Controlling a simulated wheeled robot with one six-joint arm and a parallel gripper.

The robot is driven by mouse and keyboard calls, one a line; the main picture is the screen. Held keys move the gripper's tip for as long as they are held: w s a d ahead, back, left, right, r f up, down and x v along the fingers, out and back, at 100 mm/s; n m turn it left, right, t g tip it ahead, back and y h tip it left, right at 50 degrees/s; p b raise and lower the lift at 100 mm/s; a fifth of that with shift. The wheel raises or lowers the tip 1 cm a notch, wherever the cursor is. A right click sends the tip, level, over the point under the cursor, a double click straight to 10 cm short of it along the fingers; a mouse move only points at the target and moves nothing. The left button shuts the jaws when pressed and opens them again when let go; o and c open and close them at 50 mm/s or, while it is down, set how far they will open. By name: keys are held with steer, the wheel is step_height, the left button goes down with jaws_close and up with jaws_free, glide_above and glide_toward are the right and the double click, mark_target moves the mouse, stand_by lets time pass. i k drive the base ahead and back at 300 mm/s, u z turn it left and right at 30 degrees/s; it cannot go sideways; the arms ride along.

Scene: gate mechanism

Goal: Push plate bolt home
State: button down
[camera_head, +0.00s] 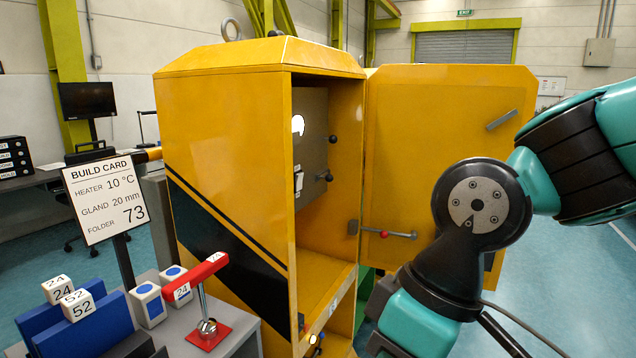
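A yellow cabinet (225,130) stands in the middle, and its yellow door (440,110) is swung open to the right. Inside, a grey plate (311,115) is fixed at the back, with black knobs (332,139) at its right edge and a small white switch-like part. A rod with a red part (384,234) lies roughly level across the door's lower inner face, running from a small bracket at the door's left edge. I cannot tell which of these parts is the plate bolt. My teal and black arm covers the right side; my gripper is not in view.
A grey bench at lower left holds a red lever (200,279) on a ball mount, blue holders (60,325) with numbered blocks, and white blocks with blue dots. A build card (104,197) reads heater 10 °C, gland 20 mm, folder 73. My arm hides the door's lower right.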

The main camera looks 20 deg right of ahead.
mark_target(329, 178)
steer(key=i, duration=0.95)
steer(key=z, duration=0.85)
